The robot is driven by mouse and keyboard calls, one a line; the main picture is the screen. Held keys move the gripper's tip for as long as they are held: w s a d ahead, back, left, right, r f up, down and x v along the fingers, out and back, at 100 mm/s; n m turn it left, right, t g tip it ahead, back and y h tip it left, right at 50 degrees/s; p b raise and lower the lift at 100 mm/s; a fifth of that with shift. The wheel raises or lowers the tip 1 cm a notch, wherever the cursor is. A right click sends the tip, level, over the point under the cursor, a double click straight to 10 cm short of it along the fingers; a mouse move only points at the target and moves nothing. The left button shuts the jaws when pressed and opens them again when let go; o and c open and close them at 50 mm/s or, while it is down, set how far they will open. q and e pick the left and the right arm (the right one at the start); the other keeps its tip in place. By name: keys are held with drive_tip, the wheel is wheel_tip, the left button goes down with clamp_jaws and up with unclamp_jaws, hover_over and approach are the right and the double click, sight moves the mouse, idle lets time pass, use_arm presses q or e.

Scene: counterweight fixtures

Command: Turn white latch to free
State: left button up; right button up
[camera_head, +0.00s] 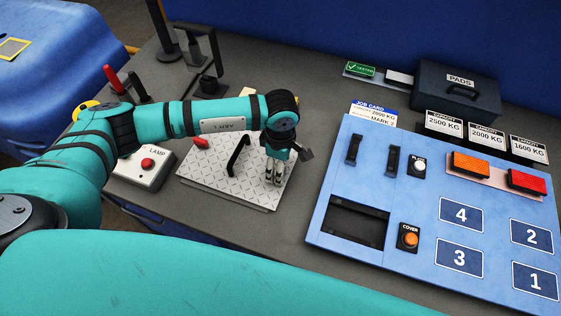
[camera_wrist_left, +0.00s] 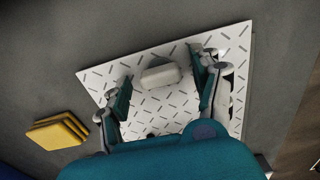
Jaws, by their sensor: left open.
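The white latch (camera_wrist_left: 160,77) is a small rounded white block on a light tread-patterned plate (camera_wrist_left: 90,78). In the left wrist view it lies between the two fingers of my left gripper, with a gap on each side. My left gripper (camera_head: 273,177) is open and points down over the right part of the plate (camera_head: 215,182) in the head view. There the gripper and wrist hide the latch. Whether the fingers reach down to the latch's height I cannot tell. My right gripper is not in view.
The plate also carries a black handle (camera_head: 238,155) and a red lever (camera_head: 200,142). A lamp box (camera_head: 145,166) with a red button stands to the left. A blue numbered panel (camera_head: 400,215) lies to the right. Yellow blocks (camera_wrist_left: 57,132) lie beside the plate.

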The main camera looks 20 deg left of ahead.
use_arm(q)
drive_tip(key=c, duration=1.2)
drive_tip(key=shift+o, duration=0.2)
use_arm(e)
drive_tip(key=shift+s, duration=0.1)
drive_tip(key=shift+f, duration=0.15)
use_arm(q)
drive_tip(key=n+b, duration=0.3)
drive_tip(key=shift+f, duration=0.25)
drive_tip(key=n+b, duration=0.4)
drive_tip(key=n, duration=0.1)
drive_tip(key=shift+n, duration=0.3)
drive_tip(key=n+b, duration=0.3)
drive_tip(key=n, duration=0.2)
drive_tip(key=shift+b, duration=0.35)
drive_tip(key=shift+r+n+b, duration=0.2)
drive_tip(key=shift+n+b, duration=0.65)
drive_tip(key=shift+n, duration=1.25)
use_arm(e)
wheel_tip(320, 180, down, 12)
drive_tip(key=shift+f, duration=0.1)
